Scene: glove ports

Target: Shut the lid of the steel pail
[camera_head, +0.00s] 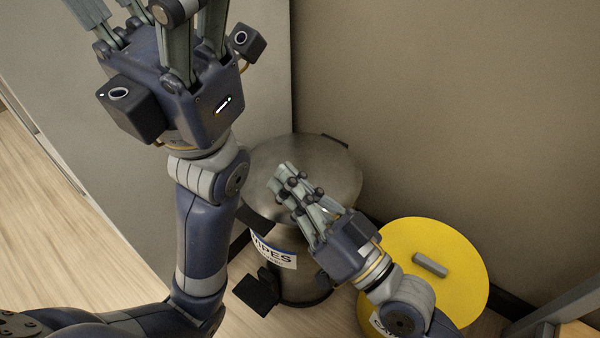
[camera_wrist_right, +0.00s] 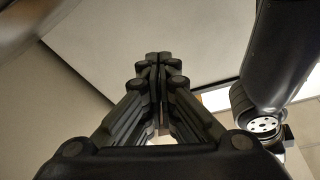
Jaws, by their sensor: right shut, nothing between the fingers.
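The steel pail (camera_head: 303,282) stands on the floor against the wall, with a "WIPES" label on its front. Its round grey metal lid (camera_head: 335,178) lies roughly flat over the top; my arm hides part of the rim, so I cannot tell whether a gap is left. My right gripper (camera_head: 283,176) is shut and empty, its fingertips over the lid; whether they touch it is unclear. Its closed fingers also show in the right wrist view (camera_wrist_right: 158,62). My left gripper (camera_head: 150,14) is raised at the upper left, fingers spread, tips cut off by the frame.
A yellow bin (camera_head: 450,250) with a grey handle on its lid stands right of the pail. A black pedal (camera_head: 256,292) juts out at the pail's foot. A grey panel (camera_head: 262,75) and a beige wall (camera_head: 450,90) stand behind. Wooden floor is open at the left.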

